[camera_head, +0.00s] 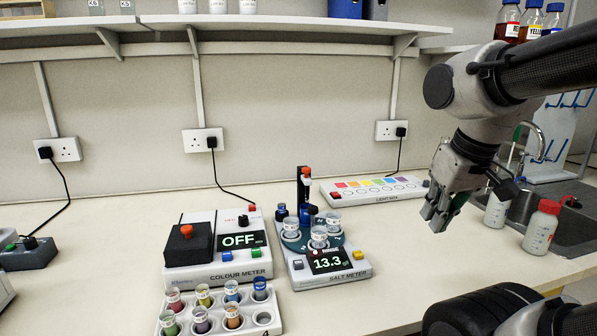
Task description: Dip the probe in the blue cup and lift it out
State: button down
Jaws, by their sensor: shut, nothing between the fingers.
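My gripper (436,216) is shut and empty, above the bench to the right of the salt meter (360,270), touching nothing. The salt meter reads 13.3 and has a black post (304,188) with a red-orange top. Clear cups (319,238) stand on its dark green round plate, below a small blue part at the post. I cannot clearly make out the probe's tip or whether it is in a cup. In the front rack, one cup holds blue liquid (232,292); beside it stands a cup with a dark blue rim (260,287).
The colour meter (218,270) shows OFF, left of the salt meter. The rack (275,328) holds several coloured cups and one empty hole. The light box (375,190) lies behind. A red-capped bottle (541,230) stands by the sink. Bench below my gripper is clear.

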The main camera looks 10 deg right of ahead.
jog(key=w, duration=0.1)
jog(key=n+g+y, duration=0.1)
jog(key=n+g, duration=0.2)
jog(key=n, duration=1.1)
send_near(308, 168)
jog(key=shift+w+a+f, duration=0.1)
jog(key=shift+f, duration=0.1)
jog(key=shift+w+a+f, duration=0.1)
jog(key=shift+a+f, duration=0.05)
jog(key=shift+f, duration=1.55)
jog(key=shift+a+f, duration=0.15)
jog(key=shift+f, duration=1.55)
